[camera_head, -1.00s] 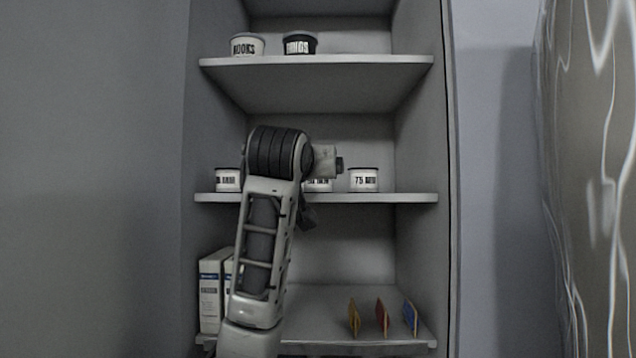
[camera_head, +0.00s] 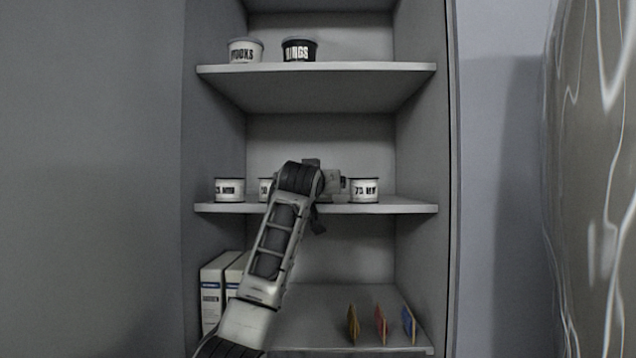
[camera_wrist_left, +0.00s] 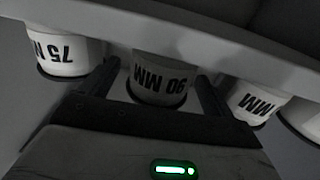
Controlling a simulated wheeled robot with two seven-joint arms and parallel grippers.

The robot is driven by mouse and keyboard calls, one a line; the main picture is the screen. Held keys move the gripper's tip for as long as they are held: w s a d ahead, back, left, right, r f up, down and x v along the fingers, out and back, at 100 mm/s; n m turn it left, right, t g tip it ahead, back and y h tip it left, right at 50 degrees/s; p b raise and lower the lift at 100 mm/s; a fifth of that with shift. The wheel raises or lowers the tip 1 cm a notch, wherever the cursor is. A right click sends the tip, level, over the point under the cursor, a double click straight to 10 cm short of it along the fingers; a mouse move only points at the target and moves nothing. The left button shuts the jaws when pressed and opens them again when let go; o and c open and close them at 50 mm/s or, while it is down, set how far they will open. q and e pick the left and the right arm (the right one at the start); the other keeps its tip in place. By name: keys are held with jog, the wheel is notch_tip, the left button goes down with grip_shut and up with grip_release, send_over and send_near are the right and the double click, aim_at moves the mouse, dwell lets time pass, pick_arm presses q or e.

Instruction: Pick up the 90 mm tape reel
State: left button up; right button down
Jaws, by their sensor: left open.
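The 90 mm tape reel (camera_wrist_left: 160,80) is a white round pot with a dark rim and black "90 MM" lettering, upside down in the left wrist view. It stands on the middle shelf (camera_head: 215,208). In the head view my arm and wrist hide most or all of it. My left gripper (camera_head: 335,184) is at that shelf, left of the reel marked 75 (camera_head: 364,190). In the wrist view my left gripper (camera_wrist_left: 155,82) is open, its fingers on either side of the 90 mm reel. I cannot tell whether they touch it. My right gripper is not in view.
The 75 mm reel (camera_wrist_left: 64,50) and another MM reel (camera_wrist_left: 256,102) stand close outside the fingers. Another reel (camera_head: 229,189) stands at the shelf's left end.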

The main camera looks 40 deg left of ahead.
pick_arm(q)
jog(key=shift+w+a, duration=0.1)
jog(key=shift+w, duration=0.2)
jog(key=c, duration=1.1)
jog(key=shift+c, duration=0.2)
jog(key=shift+r, duration=0.1)
